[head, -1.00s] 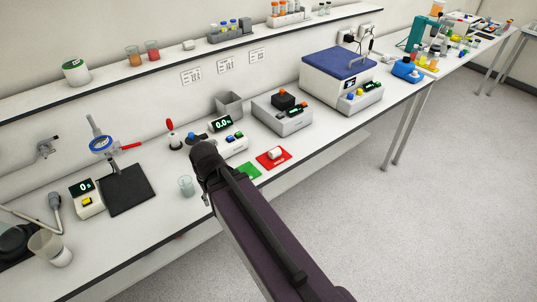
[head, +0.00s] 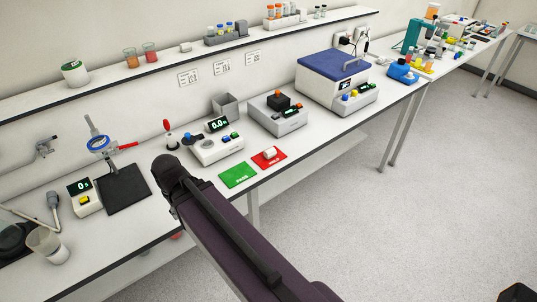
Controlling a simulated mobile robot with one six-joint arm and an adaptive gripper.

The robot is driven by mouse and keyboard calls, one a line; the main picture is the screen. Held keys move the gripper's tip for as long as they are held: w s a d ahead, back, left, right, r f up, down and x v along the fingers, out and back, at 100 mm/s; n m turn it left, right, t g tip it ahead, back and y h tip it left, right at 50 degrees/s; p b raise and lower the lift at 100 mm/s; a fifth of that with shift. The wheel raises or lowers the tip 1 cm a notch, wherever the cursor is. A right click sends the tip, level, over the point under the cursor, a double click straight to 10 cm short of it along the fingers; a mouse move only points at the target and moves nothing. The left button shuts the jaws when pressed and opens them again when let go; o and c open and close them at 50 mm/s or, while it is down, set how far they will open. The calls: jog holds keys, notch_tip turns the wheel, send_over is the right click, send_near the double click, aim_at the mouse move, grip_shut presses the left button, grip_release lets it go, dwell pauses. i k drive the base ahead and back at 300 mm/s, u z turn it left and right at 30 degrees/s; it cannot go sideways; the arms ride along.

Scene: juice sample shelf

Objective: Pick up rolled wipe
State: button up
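A small white roll, which looks like the rolled wipe (head: 270,153), lies on a red mat (head: 277,162) near the front edge of the bench. It is uncovered and nothing touches it except the mat. My dark arm link reaches in from the bottom and ends in a rounded joint left of the mats. I cannot make out gripper fingers anywhere in the head view.
A green mat (head: 238,176) lies left of the red one. Behind them stand a scale with a display (head: 217,145), a grey device with a black block (head: 279,113) and a blue-lidded box (head: 334,76). A black pad (head: 124,190) lies at left.

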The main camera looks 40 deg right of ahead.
aim_at(271, 152)
jog(key=u, duration=0.05)
jog(key=k, duration=1.4)
jog(key=z, duration=0.85)
jog(key=i, duration=1)
jog(key=u, duration=0.05)
